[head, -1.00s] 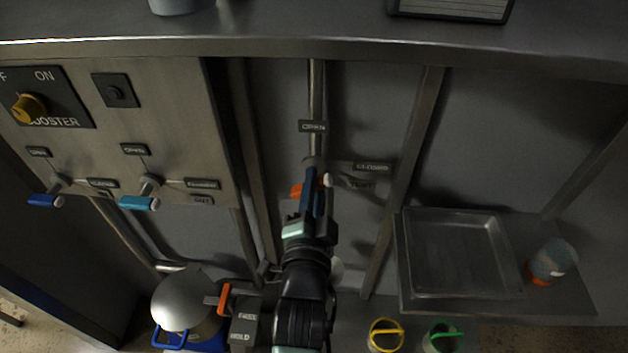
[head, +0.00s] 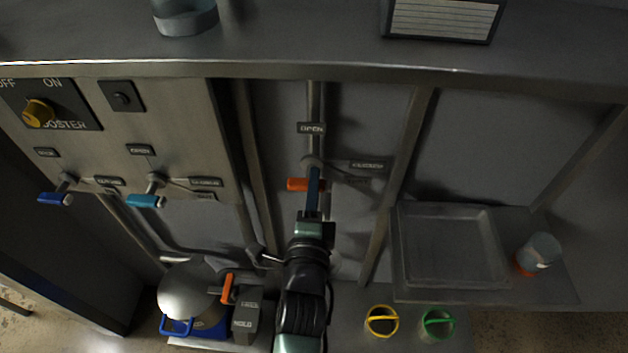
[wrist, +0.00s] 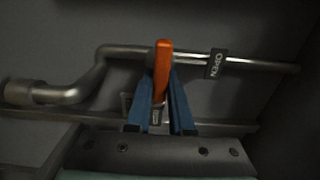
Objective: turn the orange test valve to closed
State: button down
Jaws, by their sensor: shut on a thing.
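The orange test valve handle (head: 300,184) is on the vertical pipe in the middle of the head view, below the OPEN plate (head: 311,128) and to the left of the CLOSED plate (head: 367,165). My gripper (head: 314,176) reaches up to it from below, and its blue fingers hide part of the handle and pivot. In the wrist view the orange handle (wrist: 162,65) stands between the two blue fingertips (wrist: 161,85), which are shut on it. The OPEN plate (wrist: 217,63) shows to its right there. The exact lever angle is hard to tell.
Blue (head: 56,199) and teal (head: 146,201) valve handles are on the panel at left, under a yellow booster knob (head: 39,113). A metal tray (head: 450,296) and a cup (head: 541,251) are at right. Yellow-handled (head: 382,321) and green-handled (head: 437,324) containers stand low right.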

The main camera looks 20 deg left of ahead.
dwell(0.4)
jog(key=c, duration=0.8)
grip_release()
jog(key=b+v, duration=0.4)
jog(key=v, duration=0.9)
